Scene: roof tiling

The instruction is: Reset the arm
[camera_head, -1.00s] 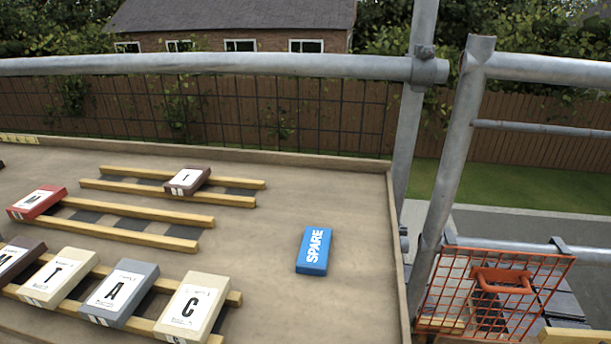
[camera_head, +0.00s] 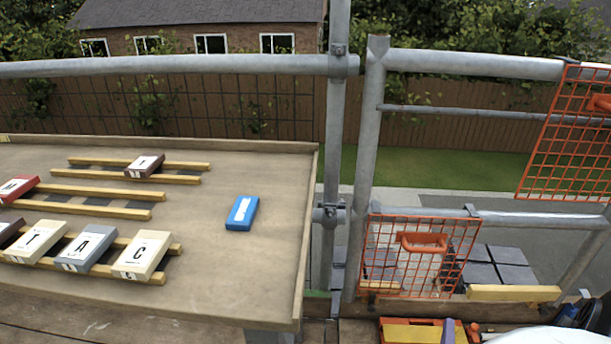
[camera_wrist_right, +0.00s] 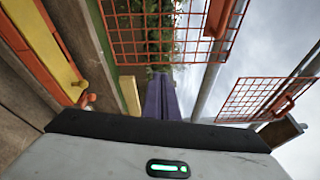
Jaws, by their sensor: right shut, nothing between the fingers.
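My right gripper (camera_head: 448,330) shows at the bottom right of the head view, its purple fingers in front of a yellow and orange tray (camera_head: 405,333). In the right wrist view the purple fingers (camera_wrist_right: 161,98) are together with nothing between them. Part of a white arm link of mine shows at the lower right of the head view. My left gripper is out of view.
A board (camera_head: 215,285) at left carries lettered tiles on yellow battens and a blue block (camera_head: 242,213). An orange mesh gate (camera_head: 420,265) stands right of it, another mesh panel (camera_head: 570,140) hangs upper right. Scaffold poles (camera_head: 370,170) rise between.

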